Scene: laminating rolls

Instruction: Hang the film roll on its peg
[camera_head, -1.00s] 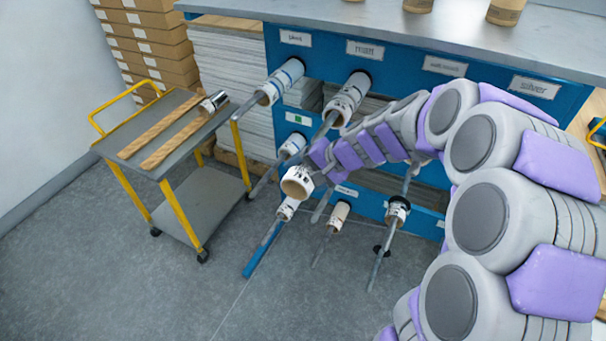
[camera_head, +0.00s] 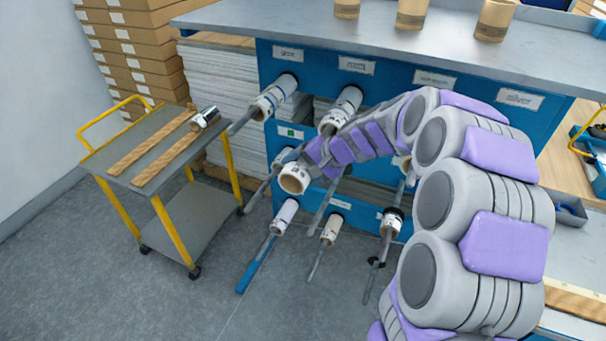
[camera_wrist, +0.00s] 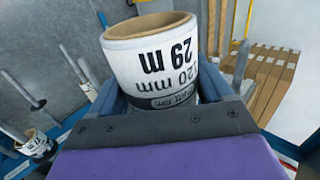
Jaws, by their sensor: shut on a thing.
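My gripper (camera_wrist: 168,98) is shut on a white film roll (camera_wrist: 150,45) with a brown cardboard core and black print reading "29 m" and "20 mm". In the head view the held roll (camera_head: 294,179) is in front of the blue rack (camera_head: 400,78), its open core end towards the camera. Several grey pegs stick out of the rack. White rolls hang on the gloss peg (camera_head: 240,121) and the matt peg (camera_head: 321,142). The held roll appears apart from the pegs. My arm hides the area below the soft-touch and silver labels (camera_head: 520,98).
Lower pegs carry more rolls, including a white one (camera_head: 286,213) on a blue-tipped peg (camera_head: 256,265). Cardboard cores (camera_head: 411,13) stand on the bench top. Floor in front is clear.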

